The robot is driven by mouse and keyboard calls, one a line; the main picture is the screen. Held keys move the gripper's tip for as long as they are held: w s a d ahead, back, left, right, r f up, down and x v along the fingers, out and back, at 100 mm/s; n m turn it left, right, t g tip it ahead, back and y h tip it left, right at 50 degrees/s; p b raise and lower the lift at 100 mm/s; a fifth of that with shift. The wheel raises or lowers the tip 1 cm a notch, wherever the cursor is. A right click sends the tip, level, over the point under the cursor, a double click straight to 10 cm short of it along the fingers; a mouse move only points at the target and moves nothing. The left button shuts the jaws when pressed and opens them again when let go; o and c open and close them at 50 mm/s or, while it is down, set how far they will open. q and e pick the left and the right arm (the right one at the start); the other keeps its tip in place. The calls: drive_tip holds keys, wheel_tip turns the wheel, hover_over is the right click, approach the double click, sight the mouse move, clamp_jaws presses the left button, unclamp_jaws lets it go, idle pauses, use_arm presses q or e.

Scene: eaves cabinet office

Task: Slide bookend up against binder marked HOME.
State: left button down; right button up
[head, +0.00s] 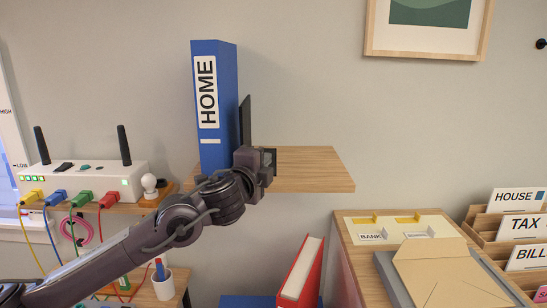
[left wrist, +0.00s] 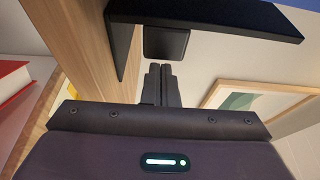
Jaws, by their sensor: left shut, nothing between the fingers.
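The blue binder marked HOME (head: 226,110) stands upright on the wooden wall shelf (head: 315,170). The black bookend (head: 245,115) stands upright just right of the binder; its lower part is hidden behind my left gripper (head: 266,163). I cannot tell whether bookend and binder touch. In the left wrist view the bookend's plate (left wrist: 215,20) crosses the top, with a black block (left wrist: 165,42) on its near side. A sliver of blue shows beyond the plate. My left gripper (left wrist: 163,72) is shut and empty, its tips right at the block; contact is unclear. My right gripper is out of view.
The shelf is bare to the right of my gripper. A white router (head: 85,178) with coloured cables stands lower left. A red binder (head: 302,270) stands below the shelf. A desk with a tray (head: 395,228) and a labelled sorter (head: 510,228) lies to the right.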

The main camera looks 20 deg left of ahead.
use_arm(q)
drive_tip(key=shift+s+a, duration=0.1)
drive_tip(key=shift+a, duration=0.2)
drive_tip(key=shift+d+f, duration=0.1)
drive_tip(key=shift+s+a, duration=0.2)
drive_tip(key=shift+a, duration=0.55)
drive_tip(key=shift+s+a, duration=0.2)
drive_tip(key=shift+a, duration=0.55)
drive_tip(key=shift+w+d, duration=0.1)
drive_tip(key=shift+w, duration=0.05)
